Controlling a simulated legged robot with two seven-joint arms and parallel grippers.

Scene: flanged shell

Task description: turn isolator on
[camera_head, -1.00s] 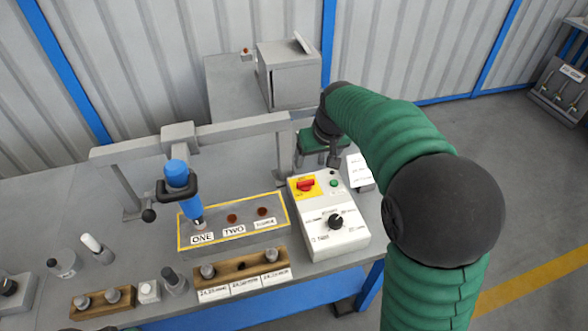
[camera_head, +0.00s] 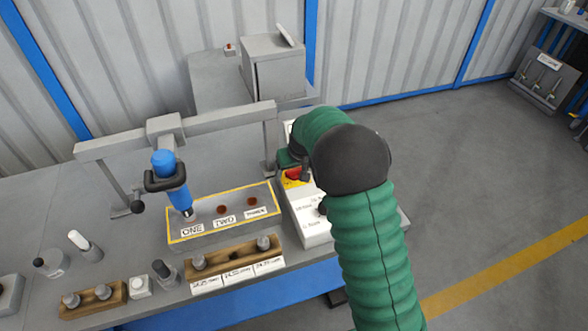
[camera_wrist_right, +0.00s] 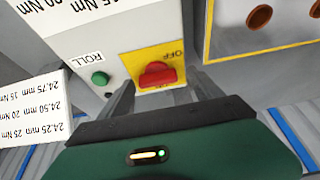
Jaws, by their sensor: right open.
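The isolator is a red rotary knob on a yellow plate (camera_head: 292,174) at the back left of the white control box (camera_head: 312,232). My right arm covers much of the box in the head view. In the right wrist view the red knob (camera_wrist_right: 158,75) shows upside down, with an OFF label (camera_wrist_right: 172,55) on its plate. My right gripper (camera_wrist_right: 157,93) is open, its two grey fingers reaching toward the yellow plate on either side of the knob. I cannot tell whether they touch it. My left gripper is not in view.
A green button (camera_wrist_right: 100,78) labelled ROLL sits beside the yellow plate. A printed card (camera_wrist_right: 30,110) stands beside the box. A yellow-edged grey block (camera_head: 228,228) and a blue tool (camera_head: 171,180) are to the left. Wooden racks (camera_head: 235,260) line the front.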

